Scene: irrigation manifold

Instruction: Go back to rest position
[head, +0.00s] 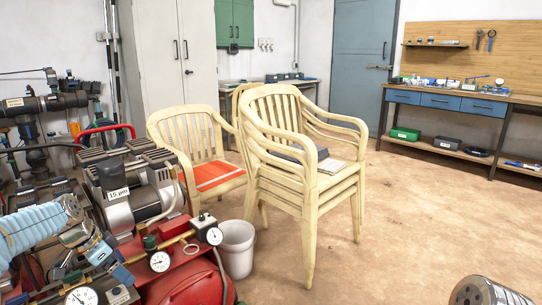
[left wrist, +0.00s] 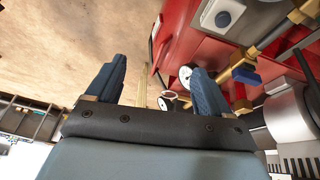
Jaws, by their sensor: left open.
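My left gripper (head: 112,262) is at the lower left of the head view, over the red compressor (head: 187,288) and close to its brass fittings and gauges. In the left wrist view its two blue fingers (left wrist: 158,85) stand wide apart with nothing held between them. Whether the gripper touches the compressor cannot be told. A metallic rounded part of my own body shows at the bottom right of the head view. My right gripper is not in view.
Gauges (head: 160,261) and a white bucket (head: 237,249) are near the left gripper. Stacked cream chairs (head: 310,190) stand mid-room, one chair holding an orange item (head: 212,175). A workbench (head: 455,102) is at the back right. The floor right of the chairs is clear.

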